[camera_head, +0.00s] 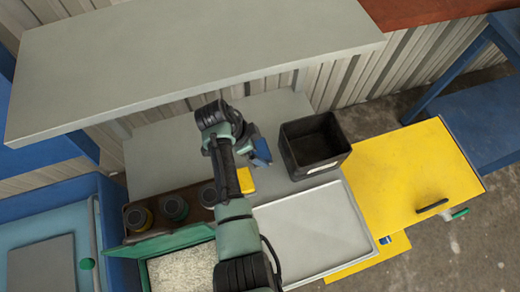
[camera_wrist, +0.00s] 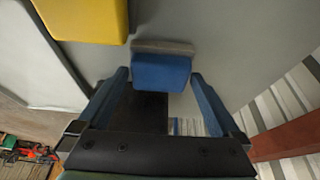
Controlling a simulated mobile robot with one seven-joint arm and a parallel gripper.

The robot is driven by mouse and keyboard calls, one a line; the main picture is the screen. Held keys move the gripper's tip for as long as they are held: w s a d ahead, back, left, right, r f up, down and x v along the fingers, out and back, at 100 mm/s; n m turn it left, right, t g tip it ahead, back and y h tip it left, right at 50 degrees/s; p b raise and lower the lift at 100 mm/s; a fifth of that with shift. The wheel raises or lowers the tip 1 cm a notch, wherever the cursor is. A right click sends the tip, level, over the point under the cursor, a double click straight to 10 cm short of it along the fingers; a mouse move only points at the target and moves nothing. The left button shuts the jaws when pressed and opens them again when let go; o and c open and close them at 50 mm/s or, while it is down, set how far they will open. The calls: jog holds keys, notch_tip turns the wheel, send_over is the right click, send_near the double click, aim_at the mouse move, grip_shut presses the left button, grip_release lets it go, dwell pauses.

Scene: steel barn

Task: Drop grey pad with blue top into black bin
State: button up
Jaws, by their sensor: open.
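The grey pad with blue top (camera_wrist: 162,70) shows in the wrist view, its blue face towards me and a grey strip along its far edge. My gripper (camera_wrist: 159,78) is open, with one blue finger on each side of the pad. The gaps are narrow, and I cannot tell whether either finger touches it. In the head view my gripper (camera_head: 260,150) is over the grey worktop, just left of the black bin (camera_head: 338,159). The pad cannot be told apart from the blue fingers there. The bin is open and upright, and its visible inside looks empty.
A yellow block (camera_head: 246,180) lies close to my arm, and it also shows in the wrist view (camera_wrist: 85,18). A brown tray (camera_head: 153,204) with several jars stands left. A pale tray (camera_head: 312,232) lies in front of the bin. A grey shelf (camera_head: 190,50) overhangs behind.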

jog(key=c, duration=1.2)
jog(key=shift+c, duration=0.2)
jog(key=shift+r, duration=0.1)
